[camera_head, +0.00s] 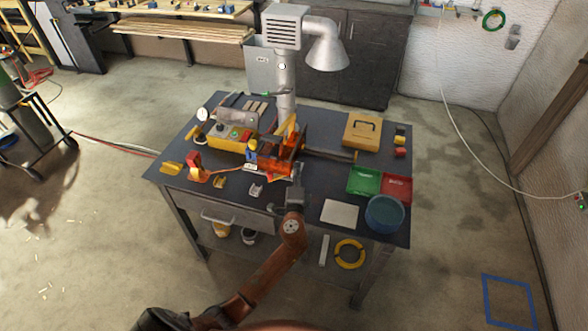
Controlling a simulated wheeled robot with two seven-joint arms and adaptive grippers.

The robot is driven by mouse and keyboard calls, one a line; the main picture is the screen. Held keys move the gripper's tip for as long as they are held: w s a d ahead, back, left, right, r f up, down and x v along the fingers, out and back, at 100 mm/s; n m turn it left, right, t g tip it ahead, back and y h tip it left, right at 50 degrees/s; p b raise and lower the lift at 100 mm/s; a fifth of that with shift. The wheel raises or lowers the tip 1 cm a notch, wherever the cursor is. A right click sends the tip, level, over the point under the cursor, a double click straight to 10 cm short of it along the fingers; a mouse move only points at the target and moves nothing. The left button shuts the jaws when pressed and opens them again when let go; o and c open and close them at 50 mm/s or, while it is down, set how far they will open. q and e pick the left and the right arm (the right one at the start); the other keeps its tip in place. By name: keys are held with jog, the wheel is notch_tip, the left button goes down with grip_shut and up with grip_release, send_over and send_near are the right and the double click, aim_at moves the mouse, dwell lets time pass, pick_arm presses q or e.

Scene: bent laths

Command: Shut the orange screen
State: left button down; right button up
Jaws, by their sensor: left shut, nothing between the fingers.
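The orange screen (273,166) is a see-through orange panel on the small machine in the middle of the workbench (185,184). Yellow and orange parts (287,128) stand up behind it. The screen is small here, and I cannot tell its exact angle. My left gripper (298,168) is shut and empty. It is at the right front of the screen, close to it; I cannot tell whether they touch. The gripper hides part of the machine's right front. My right gripper is not in view.
A grey duct (284,90) rises behind the machine. A yellow case (362,132), a green tray (363,180), a red tray (397,188) and a blue round tub (385,214) stand at the right. A pale sheet (340,214) lies near the front edge. Small parts lie at the left.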

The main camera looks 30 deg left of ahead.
pick_arm(q)
jog(key=s+d, duration=0.7)
jog(key=s, duration=0.1)
jog(key=shift+s, duration=0.25)
